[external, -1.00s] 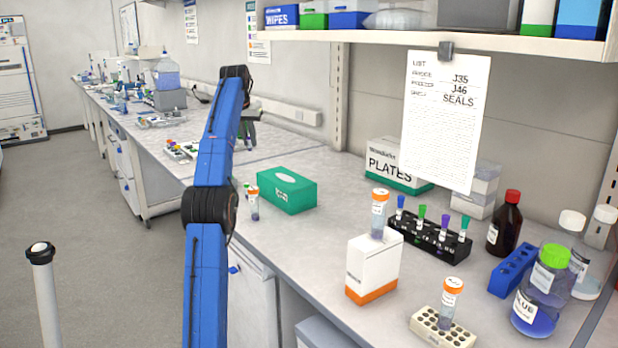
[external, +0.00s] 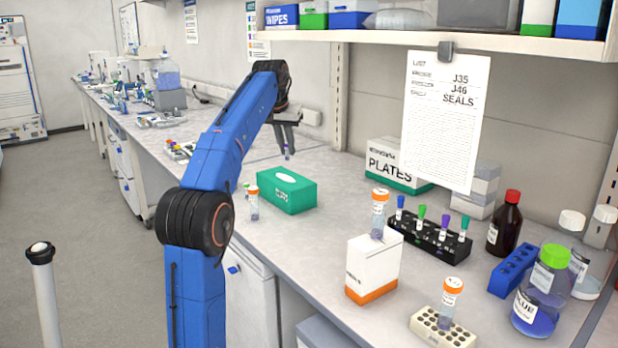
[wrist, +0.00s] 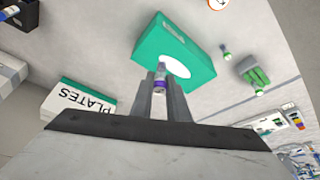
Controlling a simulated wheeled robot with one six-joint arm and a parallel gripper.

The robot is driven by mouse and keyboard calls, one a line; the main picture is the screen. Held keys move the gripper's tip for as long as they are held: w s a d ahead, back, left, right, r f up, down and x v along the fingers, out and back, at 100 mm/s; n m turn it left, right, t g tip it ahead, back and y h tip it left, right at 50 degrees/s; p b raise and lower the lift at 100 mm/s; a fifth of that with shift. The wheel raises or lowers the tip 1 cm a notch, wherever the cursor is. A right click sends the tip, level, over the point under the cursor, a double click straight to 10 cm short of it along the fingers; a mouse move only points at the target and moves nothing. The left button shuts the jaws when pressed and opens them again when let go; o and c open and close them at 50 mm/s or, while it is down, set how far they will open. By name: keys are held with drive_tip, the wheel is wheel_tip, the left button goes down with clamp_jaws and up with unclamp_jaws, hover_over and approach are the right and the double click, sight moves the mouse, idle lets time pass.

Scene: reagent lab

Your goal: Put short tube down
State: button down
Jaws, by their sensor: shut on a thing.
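My gripper (external: 287,145) is above the bench, beyond the green tissue box in the external view. It is shut on a short tube, whose small purplish end (external: 287,154) shows below the fingers. In the wrist view the short tube (wrist: 160,80) sits between the two grey fingertips, with a purple-blue band and a pale end. The green tissue box (wrist: 147,48) lies behind it in that picture. The tube appears held clear of the bench top. Most of its body is hidden by the fingers in the external view.
The green tissue box (external: 283,202) stands near an orange-capped tube (external: 253,206). A black rack of several coloured-cap tubes (external: 428,243), a white-and-orange box (external: 372,272) and a PLATES box (external: 392,165) stand further right. Bare bench (external: 330,170) lies right of the tissue box.

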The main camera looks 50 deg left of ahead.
drive_tip(key=s+d+f+m, duration=0.15)
drive_tip(key=s+d, duration=0.25)
drive_tip(key=d, duration=0.5)
drive_tip(key=s+d+f, duration=0.2)
drive_tip(key=s+d, duration=0.1)
drive_tip(key=d, duration=0.6)
drive_tip(key=shift+d+f, duration=0.1)
drive_tip(key=shift+f, duration=7.25)
drive_tip(key=shift+f+h, duration=0.1)
drive_tip(key=shift+h, duration=0.2)
drive_tip(key=c, duration=1.7)
unclamp_jaws()
